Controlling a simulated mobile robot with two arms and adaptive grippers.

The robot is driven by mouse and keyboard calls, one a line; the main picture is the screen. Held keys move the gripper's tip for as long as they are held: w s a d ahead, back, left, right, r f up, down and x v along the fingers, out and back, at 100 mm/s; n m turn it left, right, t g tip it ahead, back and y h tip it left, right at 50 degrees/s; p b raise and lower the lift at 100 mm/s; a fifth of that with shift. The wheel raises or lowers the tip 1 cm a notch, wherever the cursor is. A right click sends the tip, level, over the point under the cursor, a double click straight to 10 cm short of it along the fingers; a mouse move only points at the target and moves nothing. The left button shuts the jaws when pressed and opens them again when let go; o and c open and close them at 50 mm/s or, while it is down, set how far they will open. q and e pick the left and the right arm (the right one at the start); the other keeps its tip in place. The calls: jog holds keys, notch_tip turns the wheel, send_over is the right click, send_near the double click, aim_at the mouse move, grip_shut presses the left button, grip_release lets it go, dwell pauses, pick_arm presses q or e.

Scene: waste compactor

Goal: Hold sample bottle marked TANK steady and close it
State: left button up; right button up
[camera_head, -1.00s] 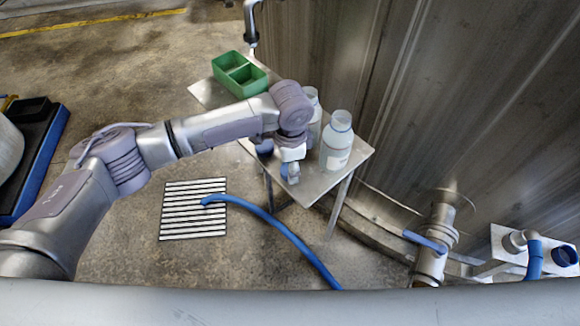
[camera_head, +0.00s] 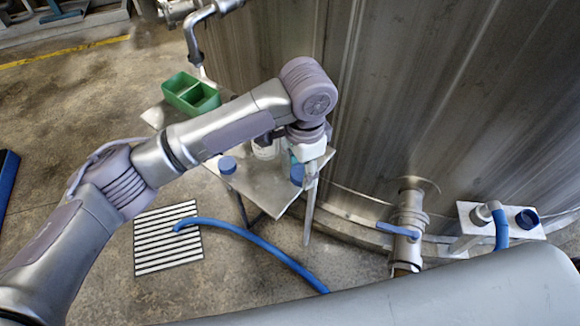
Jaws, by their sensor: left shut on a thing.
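My left arm reaches in from the left over the small metal table. My left gripper (camera_head: 304,176) points down at the table's right end. It is shut on a small blue thing (camera_head: 297,173), which looks like a blue cap. A whitish bottle (camera_head: 265,150) stands on the table, partly hidden behind my arm. The second bottle is hidden behind my gripper and wrist, so I cannot tell whether the cap touches it. No label can be read. My right gripper is not in view.
The metal table (camera_head: 262,193) stands against a tall steel tank (camera_head: 430,90). A green divided box (camera_head: 190,95) is at its far left end. A blue hose (camera_head: 250,238) runs over a floor grate (camera_head: 168,240). A blue-handled valve (camera_head: 400,230) is at the right.

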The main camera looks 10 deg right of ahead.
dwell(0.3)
pick_arm(q)
jog(key=a+r+n, duration=0.2)
jog(key=a+n, duration=0.3)
jog(key=a, duration=0.4)
jog(key=s+a+r+n, duration=0.1)
jog(key=a+r+n, duration=0.2)
jog(key=a, duration=0.7)
jog(key=a+r+n, duration=0.3)
jog(key=a+n, duration=0.4)
jog(key=a, duration=0.3)
jog(key=shift+s, duration=0.25)
jog(key=shift+a, duration=0.1)
